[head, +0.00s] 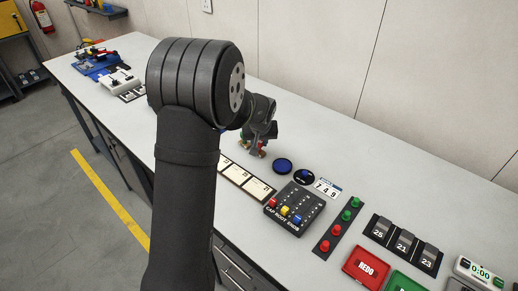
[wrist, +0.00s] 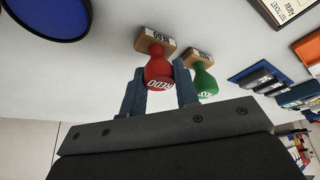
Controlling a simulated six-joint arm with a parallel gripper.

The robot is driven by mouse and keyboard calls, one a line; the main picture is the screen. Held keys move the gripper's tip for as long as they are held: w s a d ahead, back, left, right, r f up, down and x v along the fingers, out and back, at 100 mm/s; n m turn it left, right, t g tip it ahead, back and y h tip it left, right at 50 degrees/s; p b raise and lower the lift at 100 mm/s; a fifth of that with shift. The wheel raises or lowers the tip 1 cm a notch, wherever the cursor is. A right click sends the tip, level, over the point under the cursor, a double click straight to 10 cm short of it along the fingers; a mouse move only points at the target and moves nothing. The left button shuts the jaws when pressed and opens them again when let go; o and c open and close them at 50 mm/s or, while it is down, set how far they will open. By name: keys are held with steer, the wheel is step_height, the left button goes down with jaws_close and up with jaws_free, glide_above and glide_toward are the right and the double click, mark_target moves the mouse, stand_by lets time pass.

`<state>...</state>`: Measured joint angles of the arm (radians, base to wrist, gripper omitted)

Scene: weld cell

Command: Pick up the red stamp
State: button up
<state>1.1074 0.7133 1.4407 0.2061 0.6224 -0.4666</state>
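The red stamp (wrist: 158,72) has a red handle marked REDO and a wooden base. In the wrist view its handle sits between the two fingers of my gripper (wrist: 159,68), very close to both. I cannot tell whether the fingers press on it or only stand beside it. In the head view my gripper (head: 262,153) is low over the table, and only specks of red show by its fingers. A green stamp (wrist: 204,80) with a wooden base stands just right of the right finger in the wrist view.
The blue round pad (head: 282,166) lies on the white table (head: 330,150), near a black pad with a blue centre (head: 304,177). A cap button console (head: 296,208) and a row of cards (head: 246,182) lie nearer. The table behind my gripper is clear.

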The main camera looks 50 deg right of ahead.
steer(key=shift+c, duration=0.5)
steer(key=shift+r, duration=0.1)
step_height(320, 180, up, 4)
steer(key=shift+r, duration=0.1)
steer(key=s+r, duration=0.6)
steer(key=s, duration=0.5)
steer(key=shift+s+r, duration=0.3)
steer(key=shift+s, duration=0.05)
